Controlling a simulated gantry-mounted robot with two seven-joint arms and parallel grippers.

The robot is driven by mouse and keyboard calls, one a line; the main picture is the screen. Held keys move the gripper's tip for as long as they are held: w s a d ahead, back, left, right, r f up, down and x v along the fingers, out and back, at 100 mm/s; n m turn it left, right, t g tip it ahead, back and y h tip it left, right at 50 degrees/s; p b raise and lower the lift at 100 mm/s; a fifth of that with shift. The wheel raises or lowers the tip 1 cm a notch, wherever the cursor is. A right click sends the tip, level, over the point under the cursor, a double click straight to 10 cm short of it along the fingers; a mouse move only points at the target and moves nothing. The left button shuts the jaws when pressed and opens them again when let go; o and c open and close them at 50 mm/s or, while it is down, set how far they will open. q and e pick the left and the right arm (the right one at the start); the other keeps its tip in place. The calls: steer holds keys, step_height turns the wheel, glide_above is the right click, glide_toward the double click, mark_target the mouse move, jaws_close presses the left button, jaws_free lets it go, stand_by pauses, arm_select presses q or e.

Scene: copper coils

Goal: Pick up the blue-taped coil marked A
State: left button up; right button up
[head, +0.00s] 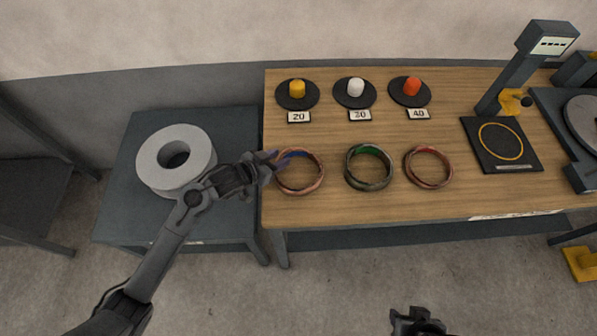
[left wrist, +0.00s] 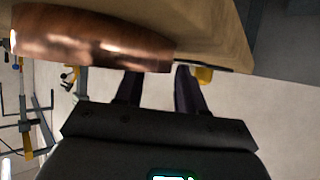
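The blue-taped coil (head: 301,173) lies on the left end of the wooden table, copper with blue tape at its upper left. No letter A is readable on it. My left gripper (head: 272,160) is at the coil's left side, by the blue tape. In the left wrist view its two fingers (left wrist: 158,90) stand apart with a gap between them. A copper coil (left wrist: 90,45) fills the upper left there, close to the fingertips. I cannot tell whether they touch it. My right gripper (head: 418,322) shows only partly at the bottom edge, away from the coils.
A green-taped coil (head: 369,167) and a red-taped coil (head: 428,167) lie to the right. Behind are discs with yellow, white and orange pieces, labelled 20, 30 and 40. A scale-like stand (head: 502,145) is at right. A grey ring (head: 176,160) sits on the left side table.

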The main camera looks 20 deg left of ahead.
arm_select(q)
steer(key=shift+w+d+f, duration=0.15)
steer(key=shift+w+f, duration=0.05)
steer(key=shift+w, duration=0.2)
jaws_close()
